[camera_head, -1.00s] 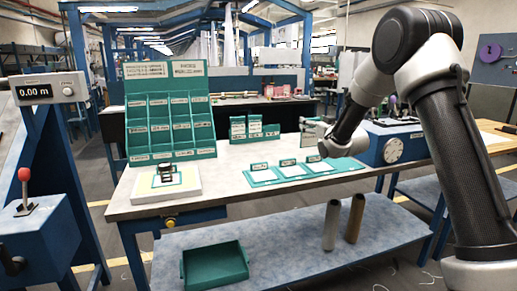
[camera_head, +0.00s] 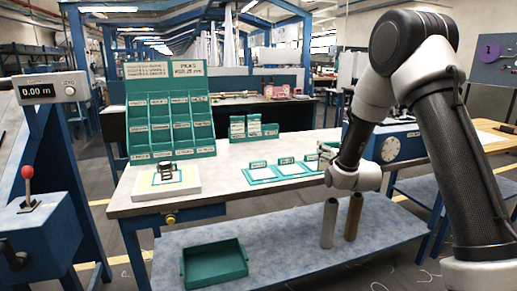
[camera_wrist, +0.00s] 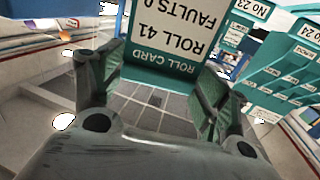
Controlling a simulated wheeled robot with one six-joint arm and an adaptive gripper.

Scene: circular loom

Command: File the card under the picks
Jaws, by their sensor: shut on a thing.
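My gripper (camera_wrist: 158,85) is shut on a white roll card (camera_wrist: 165,35) with a green band. The card reads "ROLL CARD", "ROLL 41", "FAULTS 0" and appears upside down between the fingers in the wrist view. In the head view my gripper (camera_head: 326,152) is over the table's right part, mostly hidden by my wrist; the card cannot be made out there. A green rack (camera_head: 128,113) with several labelled pockets stands at the table's back left. Its header panel (camera_head: 187,70) reads "PICKS" on the right. My gripper is well to the right of the rack.
Green trays (camera_head: 262,174) with white inserts lie on the table (camera_head: 230,180). Small green holders (camera_head: 253,128) stand behind them. A white pad (camera_head: 148,187) bears a small device. A blue box with a dial (camera_head: 390,148) stands at right. Green labelled pockets (camera_wrist: 268,101) show in the wrist view.

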